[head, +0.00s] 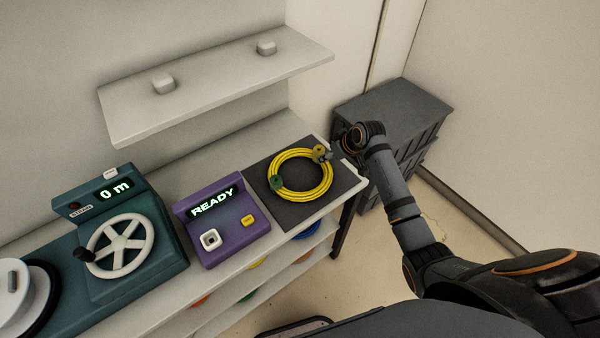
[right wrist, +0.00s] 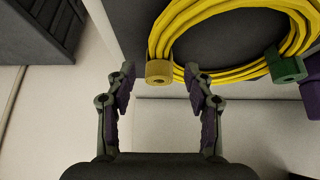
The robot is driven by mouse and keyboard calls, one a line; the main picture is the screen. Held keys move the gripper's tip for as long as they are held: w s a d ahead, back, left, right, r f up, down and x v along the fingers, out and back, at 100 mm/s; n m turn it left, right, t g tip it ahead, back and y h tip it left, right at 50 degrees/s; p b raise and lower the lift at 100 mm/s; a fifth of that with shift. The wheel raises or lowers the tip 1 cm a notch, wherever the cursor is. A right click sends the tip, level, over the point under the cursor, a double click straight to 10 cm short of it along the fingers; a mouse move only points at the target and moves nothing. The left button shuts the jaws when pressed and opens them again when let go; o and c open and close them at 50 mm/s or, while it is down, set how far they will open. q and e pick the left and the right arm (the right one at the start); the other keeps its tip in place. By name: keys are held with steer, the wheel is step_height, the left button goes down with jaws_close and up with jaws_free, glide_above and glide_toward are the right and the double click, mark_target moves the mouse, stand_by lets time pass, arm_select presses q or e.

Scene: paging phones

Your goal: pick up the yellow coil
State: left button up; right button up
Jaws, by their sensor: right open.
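The yellow coil (head: 305,198) lies flat on a dark mat (head: 257,171) at the right end of the bench. It carries a green end piece (head: 277,182) and an olive-yellow end piece (head: 319,151). In the right wrist view the coil (right wrist: 170,28) is at the top, with the olive-yellow piece (right wrist: 159,72) between my fingertips in the picture and the green piece (right wrist: 286,66) to the right. My right gripper (right wrist: 160,75) is open and empty, close to the coil's edge; I cannot tell if it touches. My left gripper is not in view.
A purple box reading READY (head: 222,218) stands left of the mat. A teal unit with a white handwheel (head: 125,245) is farther left. A pale shelf (head: 215,85) hangs above the bench. A dark crate stack (head: 395,112) stands behind my right arm.

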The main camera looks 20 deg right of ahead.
steer(key=x, duration=0.5)
steer(key=shift+a+p, duration=0.15)
steer(key=shift+p, duration=0.2)
steer(key=shift+s+r, duration=0.1)
steer(key=c, duration=0.3)
jaws_close()
